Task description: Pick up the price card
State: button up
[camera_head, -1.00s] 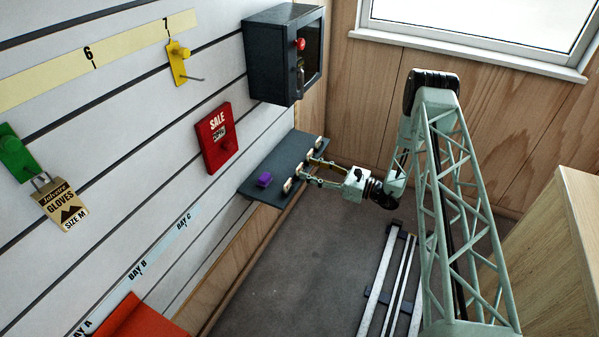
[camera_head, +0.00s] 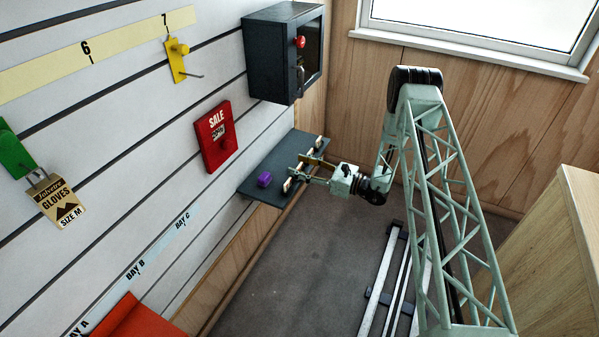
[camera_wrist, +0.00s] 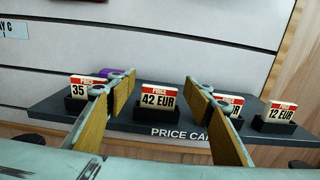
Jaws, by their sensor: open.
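Several small price cards with red tops stand in dark holders on a dark shelf (camera_wrist: 50,108); the shelf also shows in the head view (camera_head: 282,155). In the wrist view the 42 EUR card (camera_wrist: 158,97) stands in the middle. A card reading 35 (camera_wrist: 80,89) is at left, partly behind a finger. A card with its price partly hidden (camera_wrist: 235,103) is to the right, and a 12 EUR card (camera_wrist: 282,111) is farthest right. My gripper (camera_wrist: 158,80) is open and empty, its wooden-faced fingers to either side of the 42 EUR card in view; contact is not visible.
A purple object (camera_head: 264,180) sits on the shelf near the 35 card. A red SALE sign (camera_head: 216,137) hangs on the slatted wall, and a dark cabinet (camera_head: 270,62) is above the shelf. Rails (camera_head: 398,275) run along the floor.

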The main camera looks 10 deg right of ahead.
aim_at(300, 166)
dwell(0.5)
jog(key=c, duration=0.9)
jog(key=shift+r, duration=0.1)
jog(key=shift+r+p, duration=0.6)
jog(key=shift+r, duration=0.95)
jog(key=shift+s+r, duration=0.25)
jog(key=s+p, duration=0.1)
jog(key=s, duration=0.4)
jog(key=s+r+p, duration=0.1)
jog(key=s, duration=0.9)
jog(key=shift+s+d+r+p, duration=0.15)
jog(key=shift+s+d+p, duration=0.1)
jog(key=shift+d+p, duration=0.15)
